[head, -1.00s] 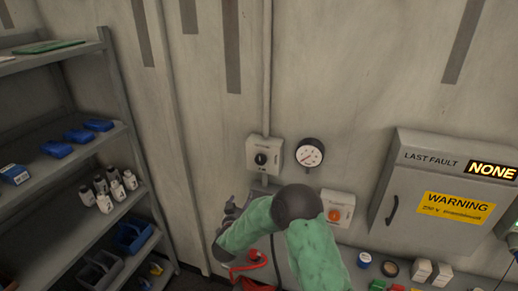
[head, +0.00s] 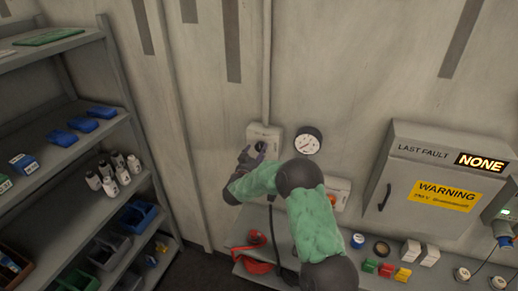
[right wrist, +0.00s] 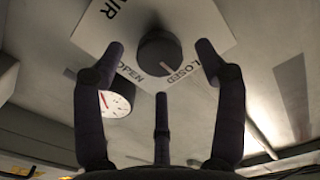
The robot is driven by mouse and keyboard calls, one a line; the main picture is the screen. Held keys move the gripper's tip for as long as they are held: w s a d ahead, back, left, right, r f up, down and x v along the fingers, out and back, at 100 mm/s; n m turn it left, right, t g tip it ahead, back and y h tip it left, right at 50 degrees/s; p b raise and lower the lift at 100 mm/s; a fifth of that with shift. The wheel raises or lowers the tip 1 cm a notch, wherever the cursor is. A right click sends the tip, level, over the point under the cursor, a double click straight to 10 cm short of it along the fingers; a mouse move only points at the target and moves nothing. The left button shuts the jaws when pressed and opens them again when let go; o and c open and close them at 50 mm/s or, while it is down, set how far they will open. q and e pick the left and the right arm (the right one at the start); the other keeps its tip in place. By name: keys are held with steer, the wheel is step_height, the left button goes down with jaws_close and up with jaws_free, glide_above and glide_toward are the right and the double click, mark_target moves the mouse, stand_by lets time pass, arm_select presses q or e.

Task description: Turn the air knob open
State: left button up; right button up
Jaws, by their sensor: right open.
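The air knob (right wrist: 160,53) is a dark round knob on a pale box (head: 267,131) on the wall. In the right wrist view its plate (right wrist: 100,28) reads AIR, OPEN and CLOSED. The knob's light mark points toward the CLOSED side. My right gripper (head: 248,156) is at the box in the head view and partly covers the knob. In the right wrist view its three dark fingers (right wrist: 160,66) are spread around the knob, with gaps between them and it. Its jaws are open and hold nothing. My left gripper is not in view.
A round gauge (head: 308,140) is just right of the knob box. An orange button box (head: 337,190) is partly behind my right arm. A fault cabinet (head: 436,185) is further right. Shelves (head: 75,125) stand left. A bench below holds small items and a red hose (head: 256,240).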

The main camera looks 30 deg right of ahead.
steer(key=shift+x, duration=1)
